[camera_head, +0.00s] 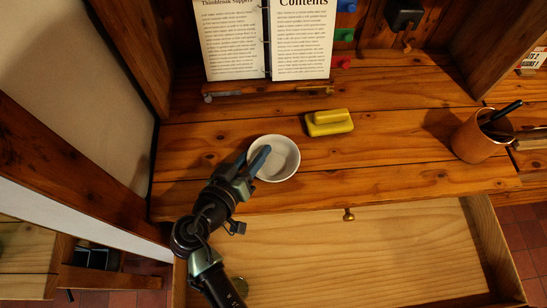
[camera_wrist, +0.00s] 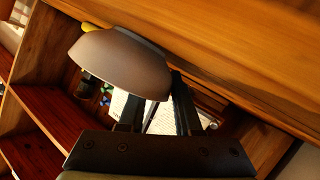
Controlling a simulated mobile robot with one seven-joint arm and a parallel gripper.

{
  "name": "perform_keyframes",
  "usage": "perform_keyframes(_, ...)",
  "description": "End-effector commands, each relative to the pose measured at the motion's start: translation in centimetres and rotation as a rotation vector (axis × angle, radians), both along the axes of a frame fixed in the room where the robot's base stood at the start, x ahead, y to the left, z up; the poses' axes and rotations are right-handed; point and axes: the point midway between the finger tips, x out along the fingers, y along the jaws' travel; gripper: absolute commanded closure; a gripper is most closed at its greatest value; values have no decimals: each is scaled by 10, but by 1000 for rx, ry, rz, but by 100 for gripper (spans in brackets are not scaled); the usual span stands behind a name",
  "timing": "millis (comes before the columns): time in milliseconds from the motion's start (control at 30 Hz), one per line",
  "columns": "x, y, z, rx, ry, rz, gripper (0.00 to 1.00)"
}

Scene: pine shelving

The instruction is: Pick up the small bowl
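The small bowl (camera_head: 281,160) is white and sits upright on the wooden desktop, near its front edge. My gripper (camera_head: 254,160) reaches in from the lower left, with its fingers at the bowl's left rim and one finger overlapping the inside. In the wrist view the bowl (camera_wrist: 118,62) shows its shaded outer side. There, my gripper (camera_wrist: 156,90) has its fingers apart, with a gap between them. The left fingertip is hidden behind the bowl, and the right finger is beside it. Whether either finger touches the bowl is unclear.
A yellow block-shaped object (camera_head: 329,122) lies right of the bowl. An open book (camera_head: 267,40) stands behind on a wooden stand. A brown cup with pens (camera_head: 473,140) is at the right. An open, mostly bare drawer (camera_head: 370,255) sticks out below the desktop.

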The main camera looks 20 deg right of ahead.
Motion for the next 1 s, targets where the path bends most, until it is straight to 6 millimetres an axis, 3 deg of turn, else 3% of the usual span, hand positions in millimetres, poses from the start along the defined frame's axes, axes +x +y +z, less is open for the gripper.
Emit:
perform_keyframes(200,0,-1,0,0,0,0,68)
perform_keyframes(400,0,0,-1,0,0,0,100)
perform_keyframes(1000,0,0,-2,2,3,0,100)
